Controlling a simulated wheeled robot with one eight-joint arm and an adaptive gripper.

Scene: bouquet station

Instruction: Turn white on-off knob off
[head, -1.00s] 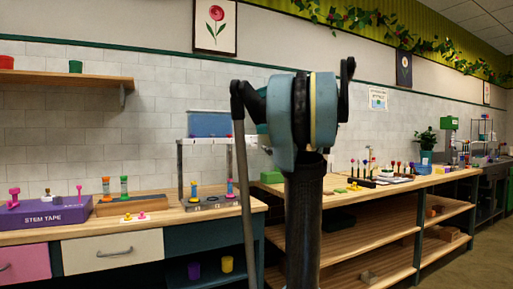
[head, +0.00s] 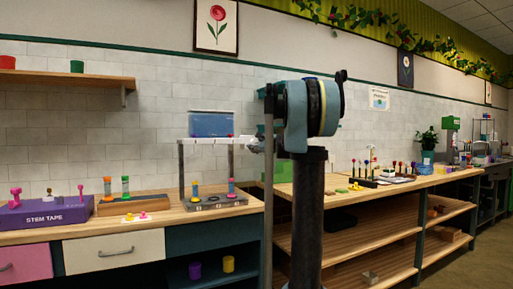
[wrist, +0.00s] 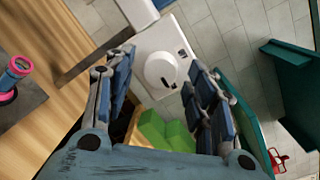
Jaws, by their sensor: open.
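The white round knob (wrist: 161,70) with a dark mark on its face sits on a white wall plate (wrist: 178,33) in the wrist view. My gripper (wrist: 159,62) is open, with its blue-grey fingers on either side of the knob in the picture. Nothing is between the fingers that they visibly touch, and the gap in depth to the knob is hard to tell. In the head view my arm covers most of that wall area, and I cannot make out the knob there.
A green block (wrist: 165,132) lies below the plate, near a wooden bench top (wrist: 45,60). A teal shelf or panel (wrist: 290,62) stands at the right of the wrist view. In the head view a stem tape box (head: 45,213) stands on the left bench, away from my arm.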

